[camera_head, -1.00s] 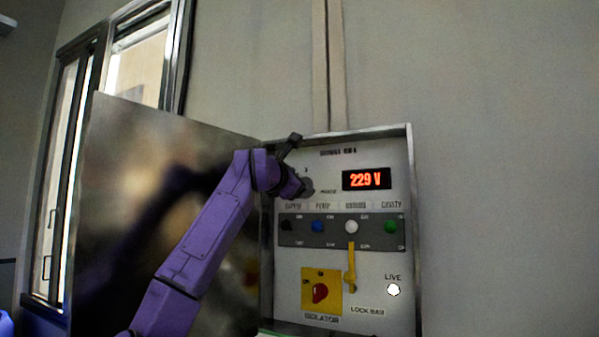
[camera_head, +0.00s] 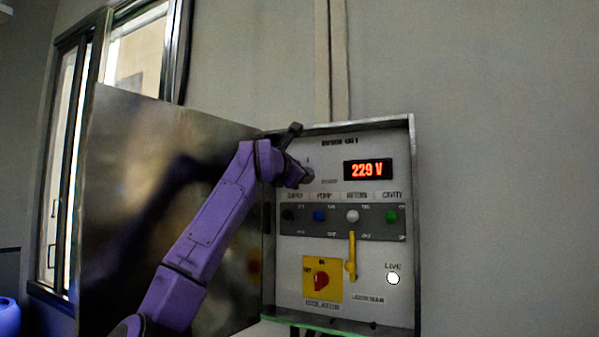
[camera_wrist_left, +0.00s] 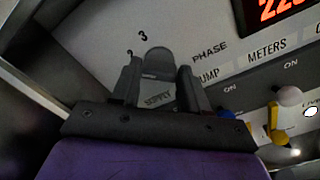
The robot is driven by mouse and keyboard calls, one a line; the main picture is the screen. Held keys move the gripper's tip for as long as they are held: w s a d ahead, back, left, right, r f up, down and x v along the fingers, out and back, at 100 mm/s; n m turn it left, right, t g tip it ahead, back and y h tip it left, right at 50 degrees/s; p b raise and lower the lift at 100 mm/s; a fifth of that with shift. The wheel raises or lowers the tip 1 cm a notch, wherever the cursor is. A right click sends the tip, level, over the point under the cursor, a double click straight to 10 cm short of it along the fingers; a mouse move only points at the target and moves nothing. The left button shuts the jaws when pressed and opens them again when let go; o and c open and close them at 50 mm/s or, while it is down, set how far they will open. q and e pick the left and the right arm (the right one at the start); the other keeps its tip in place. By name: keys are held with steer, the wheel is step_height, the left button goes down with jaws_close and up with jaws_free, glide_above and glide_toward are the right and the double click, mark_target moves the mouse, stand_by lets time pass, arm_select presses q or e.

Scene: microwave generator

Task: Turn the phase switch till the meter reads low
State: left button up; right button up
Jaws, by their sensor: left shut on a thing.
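The phase switch is a dark grey knob (camera_wrist_left: 158,64) with a rounded top, between my left gripper's fingers in the left wrist view. The numeral 3 shows above it and the word PHASE to its right. My left gripper (camera_wrist_left: 157,88) is shut on this knob; in the head view the gripper (camera_head: 303,176) is at the panel's upper left and mostly covers the switch. The meter (camera_head: 368,170) reads 229 V in red digits; part of it also shows in the left wrist view (camera_wrist_left: 278,10). My right gripper is in neither view.
Below are a row of coloured toggles (camera_head: 352,216), a yellow lock bar (camera_head: 351,256), a red isolator knob (camera_head: 321,280) on a yellow plate, and a lit LIVE lamp (camera_head: 393,279). The cabinet's open metal door (camera_head: 120,190) stands on the left, behind my arm.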

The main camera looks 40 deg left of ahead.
arm_select(q)
steer(key=shift+s+a+r+n, duration=0.1)
steer(key=shift+n, duration=1.95)
steer(key=shift+a+r+n, duration=0.1)
steer(key=shift+n, duration=1.95)
steer(key=o, duration=0.8)
steer(key=shift+o, duration=1.3)
steer(key=shift+w+f, duration=0.15)
steer(key=shift+w, duration=0.1)
steer(key=shift+s, duration=0.1)
